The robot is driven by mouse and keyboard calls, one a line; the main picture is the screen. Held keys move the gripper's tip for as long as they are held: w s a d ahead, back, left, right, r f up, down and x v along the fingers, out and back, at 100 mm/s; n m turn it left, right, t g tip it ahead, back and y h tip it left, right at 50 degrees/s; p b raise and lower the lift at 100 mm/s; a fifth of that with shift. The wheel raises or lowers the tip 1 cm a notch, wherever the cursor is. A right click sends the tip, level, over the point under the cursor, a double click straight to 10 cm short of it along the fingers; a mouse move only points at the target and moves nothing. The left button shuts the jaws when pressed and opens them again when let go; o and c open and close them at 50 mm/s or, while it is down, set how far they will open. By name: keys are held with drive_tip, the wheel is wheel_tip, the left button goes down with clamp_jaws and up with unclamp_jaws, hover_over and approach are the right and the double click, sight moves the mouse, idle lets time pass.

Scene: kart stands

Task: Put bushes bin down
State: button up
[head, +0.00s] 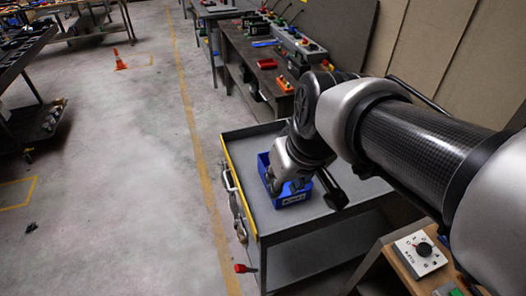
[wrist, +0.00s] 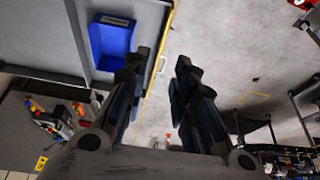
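The blue bin (head: 291,198) rests upright on the grey top of a cart (head: 245,150), with a label on its front face. My wrist covers part of it in the head view. The bin also shows in the wrist view (wrist: 108,42), at the upper left. My gripper (wrist: 161,62) is open, with its fingers apart and nothing between them. The left finger overlaps the bin's near right corner in the picture; I cannot tell whether they touch. The fingertips are hidden in the head view. The inside of the bin looks empty in the wrist view.
The cart has a yellow edge and a handle (head: 229,180) on its left side. A control box (head: 420,252) stands at the lower right. A bench (head: 262,72) with tools lies behind the cart. Open floor with an orange cone (head: 119,60) is at the left.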

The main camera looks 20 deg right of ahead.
drive_tip(key=s+a+f, duration=0.1)
drive_tip(key=s, duration=0.9)
drive_tip(key=shift+s+a+f, duration=0.15)
drive_tip(key=shift+s+a, duration=0.05)
drive_tip(key=shift+a, duration=0.1)
idle(0.5)
